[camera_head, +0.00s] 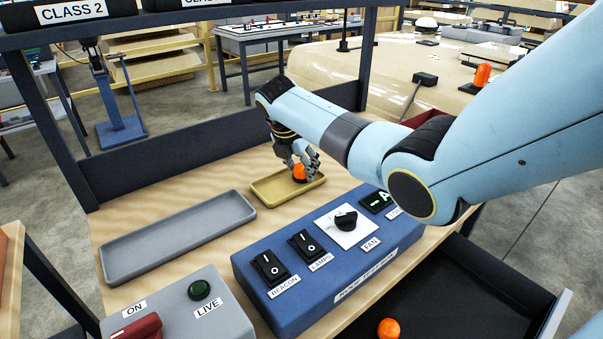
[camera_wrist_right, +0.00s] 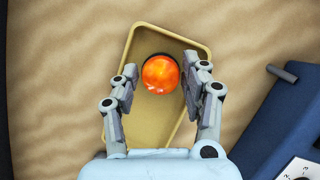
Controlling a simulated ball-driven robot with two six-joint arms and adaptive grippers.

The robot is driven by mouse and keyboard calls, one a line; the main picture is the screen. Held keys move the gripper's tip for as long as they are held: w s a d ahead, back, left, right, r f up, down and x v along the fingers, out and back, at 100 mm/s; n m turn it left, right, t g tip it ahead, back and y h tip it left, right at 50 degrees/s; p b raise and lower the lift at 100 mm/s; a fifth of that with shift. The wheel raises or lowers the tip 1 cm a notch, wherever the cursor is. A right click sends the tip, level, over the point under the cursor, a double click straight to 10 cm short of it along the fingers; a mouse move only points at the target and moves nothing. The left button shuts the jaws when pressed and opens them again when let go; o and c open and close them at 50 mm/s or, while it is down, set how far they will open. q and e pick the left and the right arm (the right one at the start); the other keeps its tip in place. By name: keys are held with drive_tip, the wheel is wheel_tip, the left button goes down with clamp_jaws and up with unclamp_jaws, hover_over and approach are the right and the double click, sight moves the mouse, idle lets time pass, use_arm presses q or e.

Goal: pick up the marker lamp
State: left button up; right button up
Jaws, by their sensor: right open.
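The marker lamp (camera_head: 299,173), a small orange dome with a dark base, stands in the yellow tray (camera_head: 262,192) on the wooden top. In the right wrist view the lamp (camera_wrist_right: 160,74) is near the far end of the tray (camera_wrist_right: 143,120). My right gripper (camera_head: 303,160) reaches down over the tray. Its open fingers (camera_wrist_right: 161,80) are on either side of the lamp, with a small gap visible at each side. Part of the lamp is hidden behind the fingers in the head view. My left gripper is not in view.
An empty grey tray (camera_head: 180,238) lies to the left. A blue switch box (camera_head: 315,285) and a grey box with a red switch (camera_head: 172,312) stand in front. Another orange lamp (camera_head: 388,328) is in the black drawer (camera_head: 440,295). A dark raised edge (camera_head: 180,160) runs behind.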

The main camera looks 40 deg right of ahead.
drive_tip(key=c, duration=0.8)
drive_tip(key=shift+r, duration=0.15)
